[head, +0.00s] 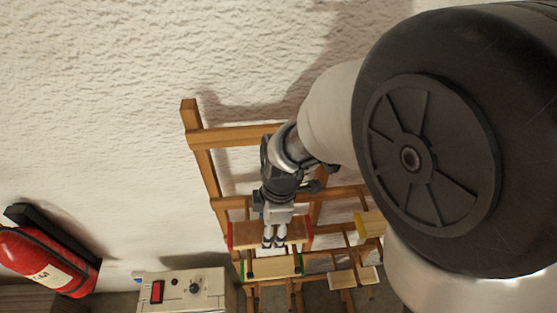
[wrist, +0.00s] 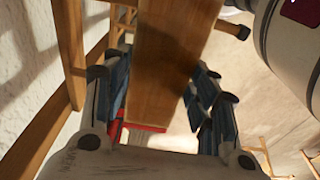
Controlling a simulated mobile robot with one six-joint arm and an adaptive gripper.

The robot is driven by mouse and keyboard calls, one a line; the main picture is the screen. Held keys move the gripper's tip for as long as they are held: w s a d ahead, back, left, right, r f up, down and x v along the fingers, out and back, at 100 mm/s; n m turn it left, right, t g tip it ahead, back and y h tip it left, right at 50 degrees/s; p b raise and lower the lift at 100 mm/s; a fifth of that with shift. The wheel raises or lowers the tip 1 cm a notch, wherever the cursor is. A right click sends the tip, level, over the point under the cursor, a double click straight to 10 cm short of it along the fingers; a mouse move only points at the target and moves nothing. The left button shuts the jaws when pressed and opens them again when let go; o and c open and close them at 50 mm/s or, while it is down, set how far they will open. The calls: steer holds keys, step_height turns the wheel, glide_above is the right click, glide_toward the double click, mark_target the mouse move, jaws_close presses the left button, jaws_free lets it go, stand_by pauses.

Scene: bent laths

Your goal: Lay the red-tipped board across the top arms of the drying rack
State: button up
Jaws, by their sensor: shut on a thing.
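The red-tipped board (head: 250,231) is brown wood with a red end at each side. My gripper (head: 274,241) is shut on it near its middle. In the wrist view the board (wrist: 168,62) runs between the two fingers (wrist: 158,105), with a red end showing below. The wooden drying rack (head: 205,165) stands against the wall, its upright and crossbars behind the board. The board is level with the rack's arms in the head view; I cannot tell whether it touches them. My arm hides part of the rack.
A green-tipped board (head: 272,268) lies just below the held one. A yellow-tipped board (head: 370,223) is to the right, partly behind my arm. A control box (head: 210,288) with a red display stands lower left. A red fire extinguisher (head: 45,262) hangs further left.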

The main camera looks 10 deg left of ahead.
steer(key=shift+f, duration=0.55)
steer(key=shift+f+b, duration=0.6)
steer(key=shift+b, duration=0.15)
steer(key=o, duration=1.3)
step_height(320, 180, up, 11)
steer(key=d, duration=0.1)
steer(key=s+d+f+m+t+b, duration=0.1)
steer(key=s+d+f+m+b, duration=0.2)
steer(key=d+m+b, duration=0.3)
steer(key=s+d+f+m+t+h+b, duration=0.1)
steer(key=s+d+f+m+t+b, duration=0.1)
steer(key=d+f+m+b, duration=0.3)
steer(key=s+d+f+m+t+b, duration=0.2)
steer(key=s+d+f+m+b, duration=0.2)
steer(key=d+m+b, duration=0.4)
steer(key=shift+s+d+f+m+b, duration=0.1)
steer(key=shift+d+f+m+b, duration=0.1)
steer(key=shift+m+b, duration=0.45)
